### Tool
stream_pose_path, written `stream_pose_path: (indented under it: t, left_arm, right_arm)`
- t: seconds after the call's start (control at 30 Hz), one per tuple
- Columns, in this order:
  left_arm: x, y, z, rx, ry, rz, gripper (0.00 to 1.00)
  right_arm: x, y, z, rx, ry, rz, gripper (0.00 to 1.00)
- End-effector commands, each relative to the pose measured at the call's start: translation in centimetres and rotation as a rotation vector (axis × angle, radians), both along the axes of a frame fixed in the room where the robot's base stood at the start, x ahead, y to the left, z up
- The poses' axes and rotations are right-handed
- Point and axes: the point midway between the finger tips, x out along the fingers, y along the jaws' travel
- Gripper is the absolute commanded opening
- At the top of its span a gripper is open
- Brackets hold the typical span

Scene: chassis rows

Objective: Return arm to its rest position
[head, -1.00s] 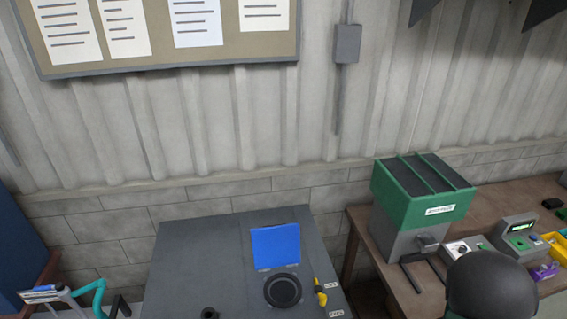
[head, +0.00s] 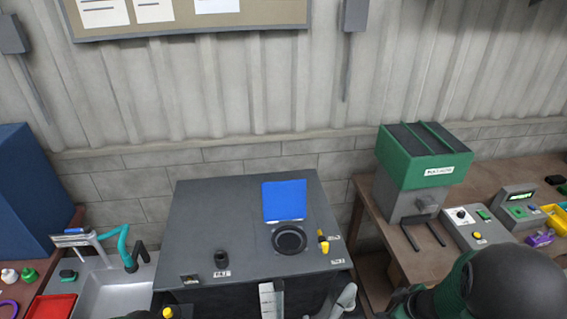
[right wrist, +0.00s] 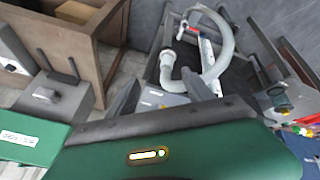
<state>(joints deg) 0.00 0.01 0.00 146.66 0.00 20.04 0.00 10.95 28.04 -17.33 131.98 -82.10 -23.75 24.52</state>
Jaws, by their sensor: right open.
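My right arm (head: 510,281), a dark rounded link with green casing, enters the head view at the bottom right, in front of the brown bench. My right gripper (right wrist: 162,90) shows in the right wrist view as two dark grey fingers beyond the green hand casing. The fingers are apart with nothing seen held between them. Behind them is a grey frame with a pale bent hose (right wrist: 222,62); I cannot tell how far it is from the fingers. My left gripper is not seen.
A dark grey cabinet (head: 215,215) with a blue panel (head: 285,200) and a round black ring (head: 289,239) stands ahead. A green-topped machine (head: 412,190) and control boxes stand on the brown bench (head: 372,192) at right. A sink (head: 115,290) is at left.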

Motion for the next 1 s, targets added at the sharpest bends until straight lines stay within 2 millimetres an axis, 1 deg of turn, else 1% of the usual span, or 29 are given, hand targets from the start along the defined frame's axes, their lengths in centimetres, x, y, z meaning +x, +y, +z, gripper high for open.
stream_pose_path:
  t: [0.03, 0.17, 0.27, 0.37, 0.4, 0.5, 0.6, 0.67, 1.0]
  left_arm:
    - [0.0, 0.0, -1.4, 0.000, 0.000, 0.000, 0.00]
    - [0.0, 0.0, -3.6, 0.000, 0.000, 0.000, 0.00]
    - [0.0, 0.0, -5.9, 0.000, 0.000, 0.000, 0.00]
    - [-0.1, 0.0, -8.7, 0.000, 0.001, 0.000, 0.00]
    - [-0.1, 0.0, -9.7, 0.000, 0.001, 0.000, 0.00]
    - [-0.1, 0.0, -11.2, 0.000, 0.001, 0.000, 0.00]
    - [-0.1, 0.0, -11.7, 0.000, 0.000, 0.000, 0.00]
    - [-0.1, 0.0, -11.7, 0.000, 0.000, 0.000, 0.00]
    - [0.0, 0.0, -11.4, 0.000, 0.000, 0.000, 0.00]
  right_arm:
    - [0.4, 0.3, -0.6, -0.011, -0.018, -0.038, 0.60]
    - [0.8, 0.7, -0.7, -0.038, -0.045, -0.171, 0.60]
    - [-0.1, 1.9, -1.5, -0.041, -0.032, -0.299, 0.60]
    - [-2.9, 4.6, -3.0, -0.007, 0.034, -0.443, 0.60]
    - [-4.4, 6.0, -3.7, 0.018, 0.076, -0.491, 0.60]
    - [-7.8, 9.4, -4.8, 0.082, 0.179, -0.570, 0.60]
    - [-9.9, 11.6, -5.2, 0.129, 0.246, -0.605, 0.60]
    - [-10.5, 12.3, -5.1, 0.142, 0.267, -0.615, 0.60]
    - [-10.6, 12.3, -4.9, 0.147, 0.272, -0.620, 0.60]
